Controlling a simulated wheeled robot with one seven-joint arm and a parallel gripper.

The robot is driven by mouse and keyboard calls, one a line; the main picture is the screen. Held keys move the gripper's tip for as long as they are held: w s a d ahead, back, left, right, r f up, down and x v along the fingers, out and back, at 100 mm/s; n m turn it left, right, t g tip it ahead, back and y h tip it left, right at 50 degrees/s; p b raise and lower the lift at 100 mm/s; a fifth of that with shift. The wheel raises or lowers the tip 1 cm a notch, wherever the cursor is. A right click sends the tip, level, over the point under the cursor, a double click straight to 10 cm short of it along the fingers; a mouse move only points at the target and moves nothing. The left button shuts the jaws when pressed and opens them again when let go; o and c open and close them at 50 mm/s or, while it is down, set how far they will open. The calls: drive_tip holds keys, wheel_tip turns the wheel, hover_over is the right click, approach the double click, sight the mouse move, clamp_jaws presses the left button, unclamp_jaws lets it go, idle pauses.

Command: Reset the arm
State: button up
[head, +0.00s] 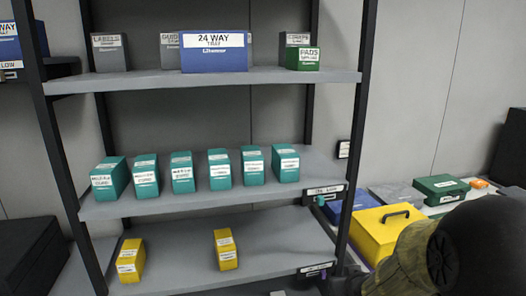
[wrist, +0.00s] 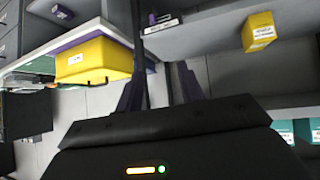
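My gripper (wrist: 158,76) shows in the wrist view, where its black housing with an orange and a green light fills the bottom. Its two dark fingers stand apart with grey wall visible between them, and nothing is held. In the head view my arm's dark, rounded part covers the lower right corner; the fingers cannot be made out there.
A shelf rack (head: 210,195) holds several teal boxes (head: 181,175), a blue 24 WAY box (head: 214,52) and two yellow boxes (head: 227,250). A yellow case (head: 380,232) and a green case (head: 440,188) sit at right, close to my arm. The yellow case also shows in the wrist view (wrist: 92,62).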

drive_tip(key=s+a+f+g, duration=0.1)
drive_tip(key=s+a+g, duration=0.1)
drive_tip(key=s, duration=0.5)
drive_tip(key=s+a+f+g+p, duration=0.1)
drive_tip(key=s+a+g, duration=0.2)
drive_tip(key=s+g, duration=0.2)
drive_tip(key=s, duration=0.2)
drive_tip(key=shift+s+f+m, duration=0.2)
drive_tip(key=shift+s+m, duration=0.1)
drive_tip(key=shift+s, duration=0.1)
idle(1.3)
drive_tip(key=shift+w+a, duration=0.1)
drive_tip(key=shift+a, duration=0.05)
